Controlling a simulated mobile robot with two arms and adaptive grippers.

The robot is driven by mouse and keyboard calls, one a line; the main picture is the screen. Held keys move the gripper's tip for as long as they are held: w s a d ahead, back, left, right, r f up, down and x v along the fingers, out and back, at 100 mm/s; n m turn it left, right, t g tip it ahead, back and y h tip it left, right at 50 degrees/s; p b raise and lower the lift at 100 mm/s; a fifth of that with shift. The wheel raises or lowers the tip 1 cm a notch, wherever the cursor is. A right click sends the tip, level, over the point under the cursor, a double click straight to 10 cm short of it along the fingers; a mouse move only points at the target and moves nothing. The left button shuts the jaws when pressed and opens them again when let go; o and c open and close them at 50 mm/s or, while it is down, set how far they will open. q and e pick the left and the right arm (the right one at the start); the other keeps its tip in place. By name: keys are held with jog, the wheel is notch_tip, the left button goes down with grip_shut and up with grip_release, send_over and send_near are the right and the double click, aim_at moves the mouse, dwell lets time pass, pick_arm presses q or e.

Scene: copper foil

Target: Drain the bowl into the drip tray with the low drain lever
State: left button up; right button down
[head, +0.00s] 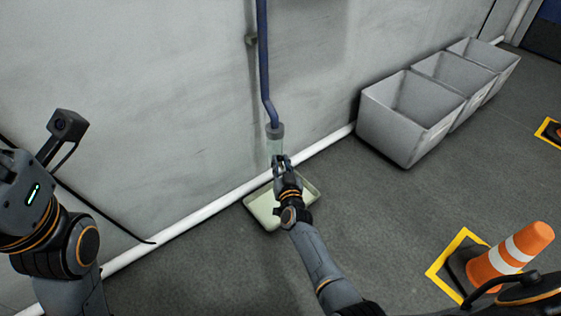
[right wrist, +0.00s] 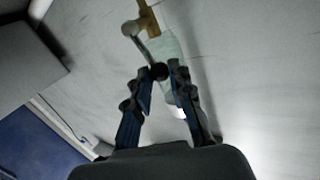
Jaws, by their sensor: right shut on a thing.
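A clear bowl (head: 275,147) hangs under a grey collar at the lower end of a blue pipe (head: 264,60) on the wall. In the right wrist view the pale bowl (right wrist: 171,50) shows beyond the fingers, beside a brass-coloured fitting (right wrist: 148,18). The drain lever (right wrist: 145,48) is a thin rod with a dark knob. My right gripper (head: 278,160) is just below the bowl; in its wrist view its fingertips (right wrist: 163,75) are shut on the lever's knob end. The pale drip tray (head: 262,205) lies on the floor below, partly hidden by my right arm.
Several grey bins (head: 408,118) stand along the wall at the right. An orange and white cone (head: 510,254) stands at the lower right by yellow floor marking. A white pipe (head: 190,222) runs along the wall's foot. My left arm is at the left, its fingers out of view.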

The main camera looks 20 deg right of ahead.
jog(key=c, duration=1.2)
grip_release()
jog(key=shift+o, duration=0.2)
jog(key=shift+s, duration=0.1)
